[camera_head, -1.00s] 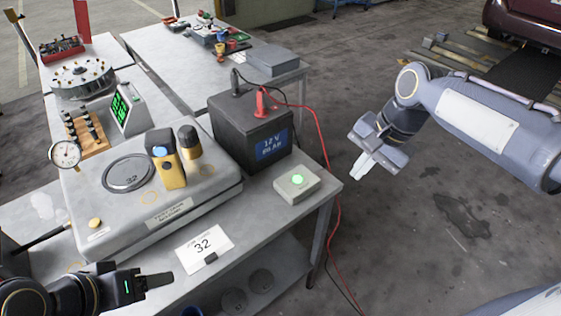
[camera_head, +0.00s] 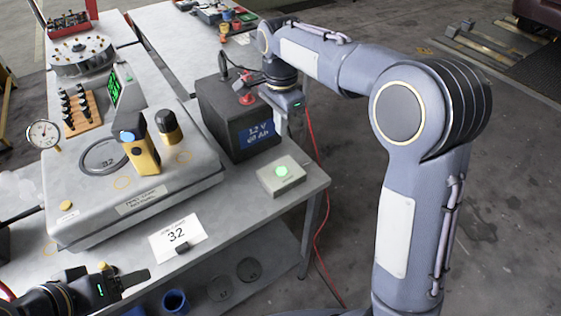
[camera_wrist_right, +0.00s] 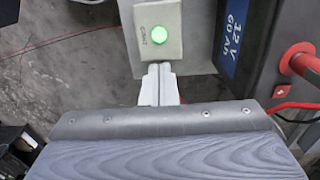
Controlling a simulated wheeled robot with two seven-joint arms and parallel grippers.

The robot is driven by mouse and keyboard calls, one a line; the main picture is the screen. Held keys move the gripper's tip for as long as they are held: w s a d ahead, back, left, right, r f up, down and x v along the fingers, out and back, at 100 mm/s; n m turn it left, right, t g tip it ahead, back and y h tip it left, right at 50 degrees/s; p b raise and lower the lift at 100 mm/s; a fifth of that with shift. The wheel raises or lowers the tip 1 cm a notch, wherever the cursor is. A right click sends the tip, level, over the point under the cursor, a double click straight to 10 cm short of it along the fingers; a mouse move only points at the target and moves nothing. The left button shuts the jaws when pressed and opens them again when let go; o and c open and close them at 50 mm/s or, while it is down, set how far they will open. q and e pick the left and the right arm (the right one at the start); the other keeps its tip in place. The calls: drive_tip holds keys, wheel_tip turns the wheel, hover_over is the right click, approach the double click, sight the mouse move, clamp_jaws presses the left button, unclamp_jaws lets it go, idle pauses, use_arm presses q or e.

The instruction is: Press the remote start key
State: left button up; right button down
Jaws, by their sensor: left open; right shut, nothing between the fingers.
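A small pale box with a glowing green round button (camera_head: 281,171) sits near the right edge of the bench; I take this button for the start key. My right gripper (camera_head: 288,104) is beyond the box, next to the battery, with its fingers largely hidden in the head view. In the right wrist view its shut, empty white fingers (camera_wrist_right: 160,70) point toward the box (camera_wrist_right: 155,14), their tips just below the green button (camera_wrist_right: 159,36) in the picture. I cannot tell whether they touch the box. My left gripper (camera_head: 135,281) is open and empty at the bench's near left.
A black 12 V battery (camera_head: 220,118) with red and black cables stands left of the right gripper. A grey scale-like unit (camera_head: 135,205) holds yellow and black handheld devices (camera_head: 140,150). A card reading 32 (camera_head: 178,236) lies in front.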

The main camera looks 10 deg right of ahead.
sight(281, 170)
wheel_tip(281, 170, down, 14)
drive_tip(key=shift+r+p, duration=0.15)
drive_tip(key=shift+p, duration=0.3)
